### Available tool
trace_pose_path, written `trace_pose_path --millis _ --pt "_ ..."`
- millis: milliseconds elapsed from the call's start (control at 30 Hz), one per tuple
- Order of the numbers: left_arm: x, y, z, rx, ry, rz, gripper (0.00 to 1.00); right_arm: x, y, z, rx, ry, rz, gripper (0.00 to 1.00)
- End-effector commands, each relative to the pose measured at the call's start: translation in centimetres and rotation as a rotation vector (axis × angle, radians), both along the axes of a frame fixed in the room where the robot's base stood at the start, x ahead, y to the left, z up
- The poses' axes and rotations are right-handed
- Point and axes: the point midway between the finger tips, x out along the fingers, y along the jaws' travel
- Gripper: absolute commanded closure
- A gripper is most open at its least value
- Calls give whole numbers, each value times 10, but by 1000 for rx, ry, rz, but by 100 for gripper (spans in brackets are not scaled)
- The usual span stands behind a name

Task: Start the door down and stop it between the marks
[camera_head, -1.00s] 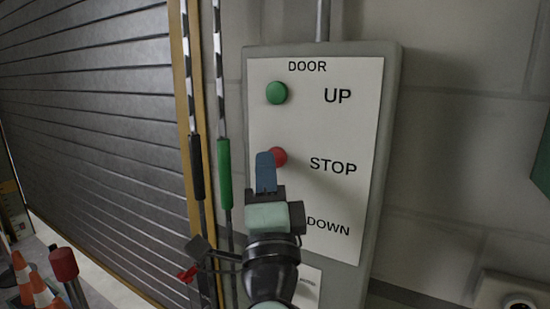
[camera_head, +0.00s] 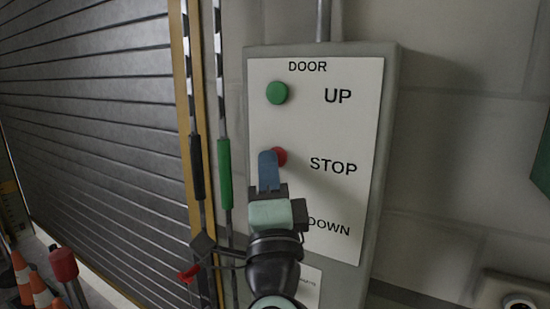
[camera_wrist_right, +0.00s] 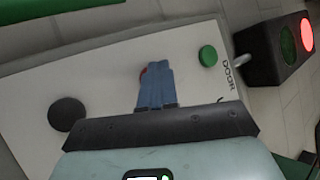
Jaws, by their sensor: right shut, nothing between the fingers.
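The control box (camera_head: 371,150) carries a white panel with a green UP button (camera_head: 277,93), a red STOP button (camera_head: 279,156) and a DOWN label (camera_head: 329,227). My right gripper (camera_head: 268,156) is shut and empty, its blue fingertips partly covering STOP. I cannot tell if they touch it. In the right wrist view the fingers (camera_wrist_right: 156,72) also overlap the red button (camera_wrist_right: 143,74); a dark round button (camera_wrist_right: 66,114) lies to their left. The DOWN button is hidden in the head view. The slatted roller door (camera_head: 95,120) is at left. My left gripper is not in view.
Two striped rods with a black sleeve (camera_head: 197,167) and a green sleeve (camera_head: 224,173) hang between door and box. A signal lamp (camera_wrist_right: 275,50) has its red light lit. Orange cones (camera_head: 41,290) and a red-topped post (camera_head: 63,264) stand low at left.

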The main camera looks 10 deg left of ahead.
Motion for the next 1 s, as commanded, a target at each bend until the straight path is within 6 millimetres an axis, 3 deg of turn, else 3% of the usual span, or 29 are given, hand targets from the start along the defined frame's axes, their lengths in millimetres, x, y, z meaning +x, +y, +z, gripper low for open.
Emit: trace_pose_path --millis 833,1000 --pt "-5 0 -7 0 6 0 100 -17 5 -1 1 0 -1 100" --pt "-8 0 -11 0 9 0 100 -28 10 -1 1 1 3 100"
